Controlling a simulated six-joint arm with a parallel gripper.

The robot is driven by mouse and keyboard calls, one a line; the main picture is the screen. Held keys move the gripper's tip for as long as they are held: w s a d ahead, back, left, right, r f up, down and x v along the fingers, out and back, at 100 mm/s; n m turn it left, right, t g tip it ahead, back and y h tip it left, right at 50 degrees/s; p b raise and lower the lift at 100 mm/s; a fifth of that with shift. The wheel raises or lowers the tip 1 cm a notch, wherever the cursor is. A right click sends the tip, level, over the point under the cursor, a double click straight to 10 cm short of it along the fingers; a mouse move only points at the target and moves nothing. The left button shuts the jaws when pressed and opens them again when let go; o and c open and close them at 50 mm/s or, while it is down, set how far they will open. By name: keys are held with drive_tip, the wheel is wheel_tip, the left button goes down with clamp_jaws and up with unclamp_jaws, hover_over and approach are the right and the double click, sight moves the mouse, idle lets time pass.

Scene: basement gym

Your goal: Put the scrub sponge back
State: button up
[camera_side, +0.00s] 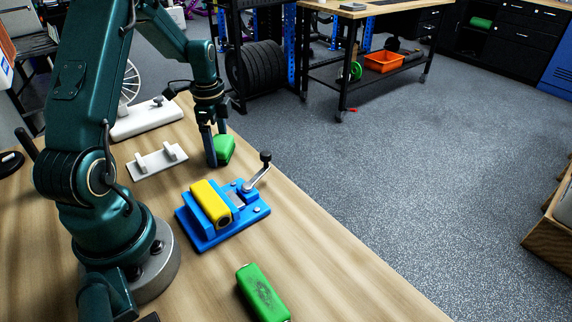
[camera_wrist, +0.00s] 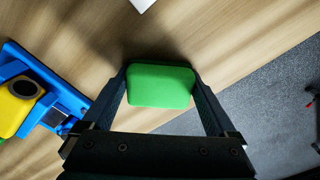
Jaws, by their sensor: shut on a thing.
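A green, rounded block, which I take for the scrub sponge (camera_side: 226,148), is between the fingers of my gripper (camera_side: 217,154). In the wrist view the green sponge (camera_wrist: 160,86) sits squarely between both fingers of my gripper (camera_wrist: 160,78), which press on its two short ends. It is at or just above the wooden table, near its far right edge; I cannot tell whether it touches the wood. A white stand with two upright posts (camera_side: 143,164) is on the table to the left of the gripper and is empty.
A blue fixture (camera_side: 202,242) with a crank handle holds a yellow block (camera_side: 209,203). Another green block (camera_side: 262,291) with a dark, scuffed face lies near the front. A white device (camera_side: 143,120) stands behind the stand. The table edge (camera_side: 352,240) drops to the floor at right.

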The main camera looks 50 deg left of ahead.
sight(217, 141)
drive_tip(key=shift+f, duration=0.55)
drive_tip(key=o, duration=1.1)
drive_tip(key=shift+s+d, duration=0.1)
wheel_tip(217, 141, up, 12)
drive_tip(key=r, duration=0.1)
drive_tip(key=s+d+r+n+t+y, duration=0.1)
drive_tip(key=d+r+n, duration=0.15)
drive_tip(key=d, duration=0.35)
drive_tip(key=s+d+r+n+t, duration=0.1)
drive_tip(key=d+r+n+t, duration=0.15)
drive_tip(key=d, duration=0.45)
drive_tip(key=shift+s+d+f+n+t+h, duration=0.3)
drive_tip(key=shift+s+d+n, duration=0.35)
drive_tip(key=shift+s+d, duration=0.65)
drive_tip(key=shift+s+d+f+n+t+h, duration=0.1)
drive_tip(key=shift+s+d+n+t, duration=0.45)
drive_tip(key=shift+s+d, duration=0.7)
drive_tip(key=shift+s+d+f+n+t+h, duration=0.1)
drive_tip(key=shift+s+d+f+n+t, duration=0.1)
drive_tip(key=shift+s+d+n, duration=1.05)
drive_tip(key=shift+w+d+m, duration=0.3)
drive_tip(key=shift+d+m, duration=0.05)
drive_tip(key=shift+m, duration=0.1)
